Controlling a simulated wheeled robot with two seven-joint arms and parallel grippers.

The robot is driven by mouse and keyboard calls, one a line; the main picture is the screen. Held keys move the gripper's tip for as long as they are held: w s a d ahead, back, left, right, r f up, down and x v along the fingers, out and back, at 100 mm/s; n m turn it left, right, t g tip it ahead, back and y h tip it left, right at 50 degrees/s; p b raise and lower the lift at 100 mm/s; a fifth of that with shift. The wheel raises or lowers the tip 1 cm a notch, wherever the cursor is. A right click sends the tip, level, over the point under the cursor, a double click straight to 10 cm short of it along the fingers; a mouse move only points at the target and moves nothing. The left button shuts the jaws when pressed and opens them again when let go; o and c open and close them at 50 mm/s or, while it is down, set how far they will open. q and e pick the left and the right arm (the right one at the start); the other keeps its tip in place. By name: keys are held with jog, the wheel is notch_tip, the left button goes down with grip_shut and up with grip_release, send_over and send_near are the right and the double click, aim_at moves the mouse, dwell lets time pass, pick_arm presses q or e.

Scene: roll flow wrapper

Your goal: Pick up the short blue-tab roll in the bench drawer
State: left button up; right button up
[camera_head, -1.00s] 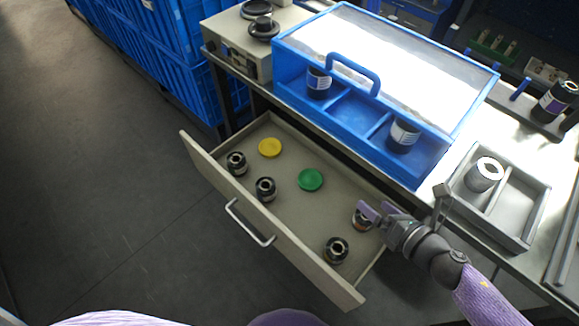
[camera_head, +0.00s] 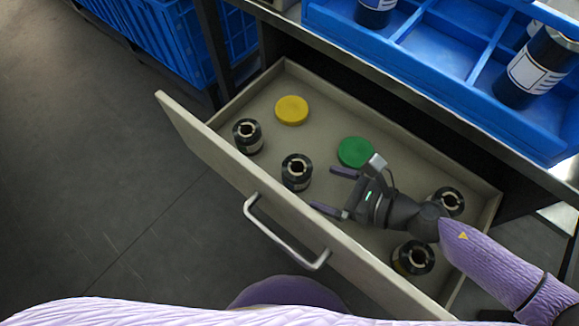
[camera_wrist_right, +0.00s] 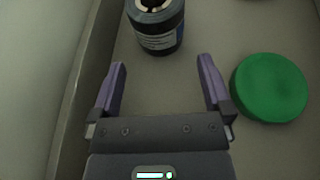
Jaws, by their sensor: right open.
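Several short dark rolls stand upright in the open bench drawer (camera_head: 325,120). One roll (camera_head: 297,171) is in the middle near the front panel. Another roll (camera_head: 248,136) stands farther left; a roll (camera_head: 449,201) and a roll (camera_head: 413,258) stand at the right end. My right gripper (camera_head: 326,189) is open and empty, pointing at the middle roll. In the right wrist view this roll (camera_wrist_right: 158,40) is beyond the fingertips, roughly between their lines, with a white label and a bluish edge. My left gripper is not in view.
A green disc (camera_head: 355,152) lies in the drawer beside my right gripper, and a yellow disc (camera_head: 292,110) lies farther back. The drawer's front panel (camera_head: 200,140) has a metal handle (camera_head: 285,235). A blue divided rack (camera_head: 440,60) stands on the bench above.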

aim_at(297, 175)
jog(key=x, duration=0.5)
jog(key=r+x, duration=0.1)
jog(key=x, duration=0.1)
jog(key=shift+w+a+f+b, duration=0.15)
jog(key=shift+w+a+b, duration=0.05)
jog(key=shift+a+b, duration=0.15)
jog(key=c, duration=1.2)
